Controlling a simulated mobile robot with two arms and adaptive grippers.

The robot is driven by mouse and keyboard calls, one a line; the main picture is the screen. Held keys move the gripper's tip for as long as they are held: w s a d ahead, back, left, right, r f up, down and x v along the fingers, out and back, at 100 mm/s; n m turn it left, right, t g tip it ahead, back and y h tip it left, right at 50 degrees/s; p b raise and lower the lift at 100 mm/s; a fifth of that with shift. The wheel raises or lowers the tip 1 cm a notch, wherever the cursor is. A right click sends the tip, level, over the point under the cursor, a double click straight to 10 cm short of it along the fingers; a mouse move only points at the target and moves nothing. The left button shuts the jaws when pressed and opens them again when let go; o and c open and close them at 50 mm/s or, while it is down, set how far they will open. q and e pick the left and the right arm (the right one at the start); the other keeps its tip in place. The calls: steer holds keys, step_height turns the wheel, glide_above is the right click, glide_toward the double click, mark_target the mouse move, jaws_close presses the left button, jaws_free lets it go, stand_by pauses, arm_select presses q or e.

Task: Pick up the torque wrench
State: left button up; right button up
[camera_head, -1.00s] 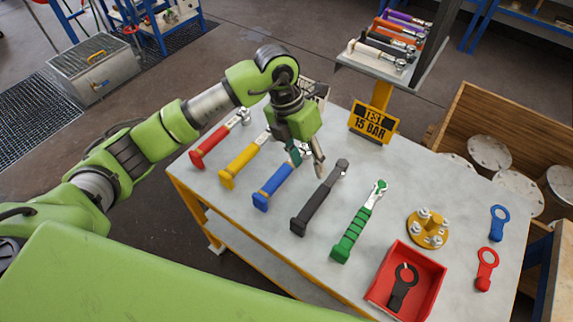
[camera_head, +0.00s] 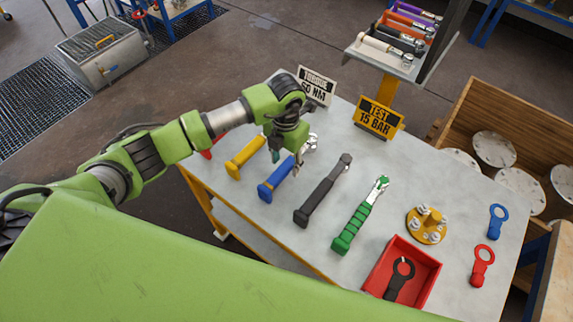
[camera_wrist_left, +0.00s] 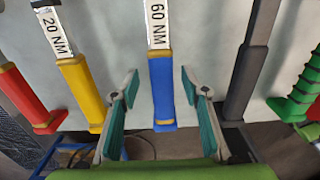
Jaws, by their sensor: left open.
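The blue torque wrench (camera_head: 274,187) lies on the grey table, its head end partly hidden by my left gripper in the head view. In the left wrist view its blue handle (camera_wrist_left: 162,97) and a label reading 60 NM show. My left gripper (camera_head: 287,162) is open over the blue wrench, and in the left wrist view its fingers (camera_wrist_left: 160,84) stand on either side of the handle, with none of them closed on it. Yellow (camera_head: 243,160), dark grey (camera_head: 322,190) and green (camera_head: 358,218) wrenches lie alongside. My right gripper is not in view.
A sign (camera_head: 316,86) reads TORQUE 60 NM, and a yellow sign (camera_head: 375,118) reads TEST 15 BAR. A red tray (camera_head: 425,283) holds a dark ring-ended tool. A yellow flange (camera_head: 427,224) and blue (camera_head: 498,222) and red (camera_head: 482,266) ring-ended tools lie on the right.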

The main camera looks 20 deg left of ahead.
mark_target(287, 164)
arm_select(q)
steer(key=shift+d+f+p, duration=0.1)
steer(key=shift+f+p, duration=0.25)
steer(key=shift+f, duration=1.4)
jaws_close()
steer(key=shift+r, duration=0.1)
steer(key=shift+r, duration=0.15)
